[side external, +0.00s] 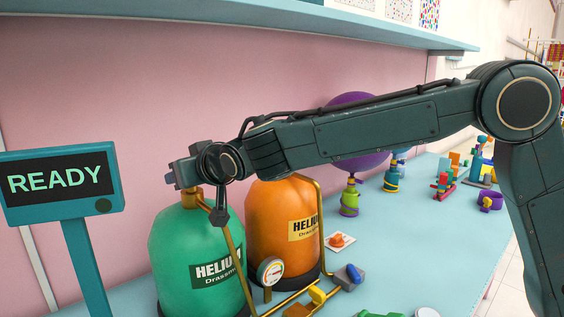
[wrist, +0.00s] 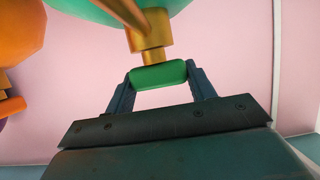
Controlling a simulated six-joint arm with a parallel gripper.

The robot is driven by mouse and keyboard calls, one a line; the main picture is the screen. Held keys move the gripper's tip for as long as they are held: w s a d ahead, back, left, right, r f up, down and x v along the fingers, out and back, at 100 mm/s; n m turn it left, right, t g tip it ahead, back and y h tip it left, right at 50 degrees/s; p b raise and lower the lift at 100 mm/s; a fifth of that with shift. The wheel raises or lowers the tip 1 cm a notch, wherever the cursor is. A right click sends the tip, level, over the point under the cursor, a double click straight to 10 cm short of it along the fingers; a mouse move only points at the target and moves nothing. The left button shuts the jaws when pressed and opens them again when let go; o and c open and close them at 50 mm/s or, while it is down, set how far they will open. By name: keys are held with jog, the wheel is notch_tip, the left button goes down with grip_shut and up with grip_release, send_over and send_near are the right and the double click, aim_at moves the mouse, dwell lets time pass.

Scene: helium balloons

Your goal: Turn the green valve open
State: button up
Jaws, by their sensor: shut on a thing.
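The green valve (wrist: 158,75) is a small rounded bar on a brass stem (wrist: 151,35) in the wrist view. My gripper (wrist: 160,82) has one finger at each end of the valve and is shut on it. In the side view my gripper (side external: 185,172) is at the top of the green helium tank (side external: 180,250), and the valve is hidden there behind my wrist. The tank's brass neck (side external: 191,197) shows just below my gripper.
An orange helium tank (side external: 268,215) stands close to the right of the green one. Brass pipes and a pressure gauge (side external: 270,270) are in front. A sign reading READY (side external: 60,180) stands at left. A purple balloon (side external: 355,168) is behind my arm. A shelf (side external: 250,22) runs above.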

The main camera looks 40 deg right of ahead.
jog(key=o, duration=1)
jog(key=shift+s, duration=0.1)
jog(key=v, duration=1.3)
jog(key=shift+s+r, duration=0.2)
jog(key=shift+s, duration=0.05)
jog(key=s+d+f+g, duration=0.2)
jog(key=s+d, duration=0.3)
jog(key=d, duration=0.6)
jog(key=s+d+f+g, duration=0.2)
jog(key=s+d+f, duration=0.1)
jog(key=s, duration=0.4)
jog(key=s+d+f+g, duration=0.2)
jog(key=s+d+f, duration=0.2)
jog(key=s, duration=0.4)
jog(key=s+d+f+g, duration=0.2)
jog(key=s+d+f, duration=0.1)
jog(key=s, duration=0.5)
jog(key=shift+s+d+f, duration=0.1)
jog(key=shift+d+f, duration=0.05)
jog(key=shift+d, duration=0.3)
jog(key=shift+s+d+f, duration=0.1)
jog(key=shift+d+f, duration=0.05)
jog(key=shift+d, duration=0.3)
